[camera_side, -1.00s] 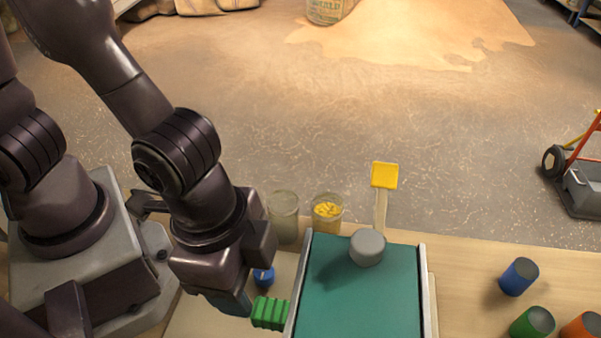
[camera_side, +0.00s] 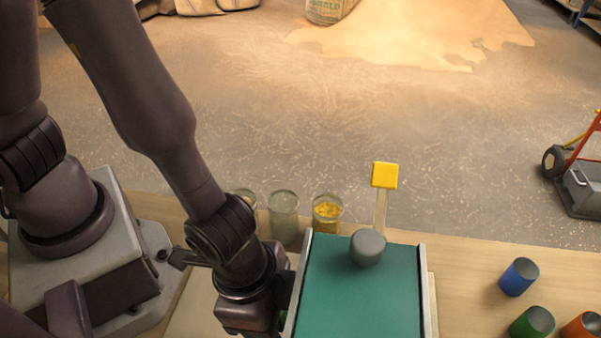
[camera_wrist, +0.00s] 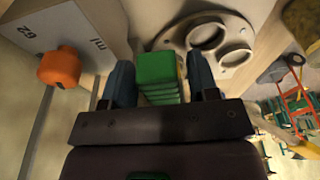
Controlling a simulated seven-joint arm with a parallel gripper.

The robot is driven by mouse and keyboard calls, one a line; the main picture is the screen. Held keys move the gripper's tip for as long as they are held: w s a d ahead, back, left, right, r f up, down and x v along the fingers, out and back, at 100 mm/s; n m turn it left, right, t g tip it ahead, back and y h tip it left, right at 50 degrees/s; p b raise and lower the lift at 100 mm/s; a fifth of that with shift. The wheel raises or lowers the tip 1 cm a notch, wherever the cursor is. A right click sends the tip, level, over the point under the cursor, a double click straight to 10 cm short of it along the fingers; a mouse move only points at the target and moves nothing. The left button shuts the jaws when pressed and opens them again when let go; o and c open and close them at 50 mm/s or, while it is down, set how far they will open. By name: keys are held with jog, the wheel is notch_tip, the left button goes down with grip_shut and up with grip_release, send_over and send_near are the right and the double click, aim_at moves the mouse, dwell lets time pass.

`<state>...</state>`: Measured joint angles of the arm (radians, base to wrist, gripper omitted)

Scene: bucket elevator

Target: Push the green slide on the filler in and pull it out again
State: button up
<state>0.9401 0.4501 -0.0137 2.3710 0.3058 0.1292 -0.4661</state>
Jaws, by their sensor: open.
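The green slide (camera_wrist: 157,70) shows in the wrist view as a ribbed green block. It sits between the two blue-grey fingers of my gripper (camera_wrist: 160,82), which stand apart on either side of it. A narrow gap shows on the left, and the right finger is closer; I cannot tell whether it touches. In the side view my wrist covers most of the slide, and the fingertips are hidden at the left edge of the teal belt (camera_side: 360,300).
A pale box (camera_wrist: 75,35) with printed marks and an orange knob (camera_wrist: 60,68) is left in the wrist view. A ringed plate (camera_wrist: 205,42) lies beyond. Glass jars (camera_side: 284,215), a yellow-topped post (camera_side: 384,176) and a grey knob (camera_side: 367,247) stand nearby. Coloured cylinders (camera_side: 519,277) stand right.

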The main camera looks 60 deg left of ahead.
jog(key=c, duration=0.6)
jog(key=shift+c, duration=0.2)
jog(key=shift+w, duration=0.1)
jog(key=shift+w+d, duration=0.25)
jog(key=shift+d, duration=0.1)
jog(key=shift+a, duration=0.1)
dwell(1.6)
jog(key=shift+s+a, duration=2.05)
jog(key=shift+s, duration=0.1)
jog(key=shift+f, duration=0.1)
